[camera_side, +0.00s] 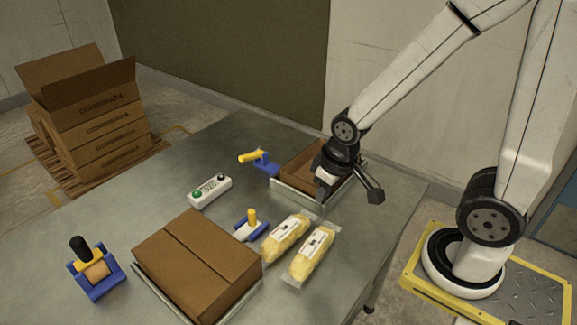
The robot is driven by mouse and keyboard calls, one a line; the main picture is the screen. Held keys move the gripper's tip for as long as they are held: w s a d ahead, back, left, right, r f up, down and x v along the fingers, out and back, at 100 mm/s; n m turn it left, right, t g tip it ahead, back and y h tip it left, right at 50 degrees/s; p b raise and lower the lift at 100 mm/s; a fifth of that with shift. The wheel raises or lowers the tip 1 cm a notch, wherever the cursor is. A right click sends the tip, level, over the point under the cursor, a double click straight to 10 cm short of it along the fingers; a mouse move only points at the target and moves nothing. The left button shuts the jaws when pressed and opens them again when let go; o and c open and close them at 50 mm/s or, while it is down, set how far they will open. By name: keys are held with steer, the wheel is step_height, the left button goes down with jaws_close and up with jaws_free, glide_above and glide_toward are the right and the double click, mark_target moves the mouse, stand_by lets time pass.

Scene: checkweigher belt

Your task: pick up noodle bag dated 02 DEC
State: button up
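Two clear bags of yellow noodles lie side by side on the grey table, each with a white label. The left noodle bag (285,239) is beside the right noodle bag (312,254). The label print is too small to read, so I cannot tell which is dated 02 DEC. My gripper (325,188) is behind and above the bags, in front of an open cardboard box (300,164). It is apart from both bags. Its fingers are dark and small here, and I cannot tell whether they are open or shut.
A closed carton (198,262) sits on a tray left of the bags. A blue-and-yellow clamp (251,227) stands close to the left bag. A white button box (210,191), another clamp (260,161) and a tape dispenser (95,268) are on the table (165,185).

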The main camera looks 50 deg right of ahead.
steer(key=o, duration=1)
steer(key=shift+c, duration=0.2)
steer(key=m+g, duration=0.2)
steer(key=m, duration=1.4)
glide_above(287, 227)
steer(key=f, duration=0.8)
steer(key=shift+s+d+f, duration=0.1)
steer(key=shift+s+f, duration=0.2)
steer(key=shift+f, duration=0.05)
steer(key=shift+w+f+m+g, duration=0.35)
steer(key=shift+f+m, duration=0.45)
steer(key=shift+m, duration=0.5)
steer(key=shift+f, duration=1.3)
steer(key=shift+f, duration=0.1)
